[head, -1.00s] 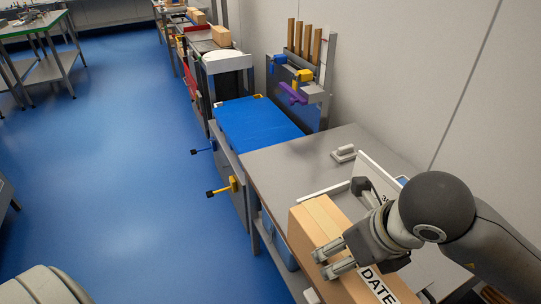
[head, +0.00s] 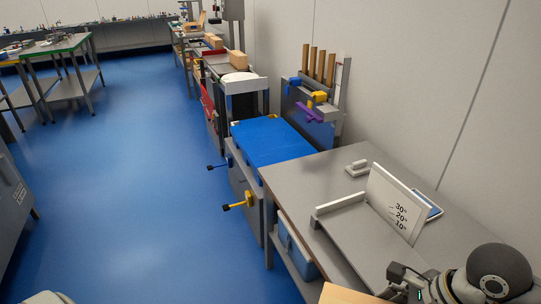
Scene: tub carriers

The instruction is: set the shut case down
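The case, a tan cardboard carton (head: 345,294), shows only as a small piece of its top at the bottom edge. The rest of it is cut off, so I cannot tell whether it touches anything. My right gripper (head: 408,286) is at the bottom right, beside the carton's visible edge. Its fingertips are out of frame or hidden, so its grip does not show. My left gripper is not in view.
A grey bench (head: 300,178) holds a white angle board (head: 385,205) marked in degrees, a low white ledge (head: 340,204) and a small white block (head: 357,168). A blue-topped stand (head: 270,142) adjoins it. Blue floor (head: 130,200) lies open to the left.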

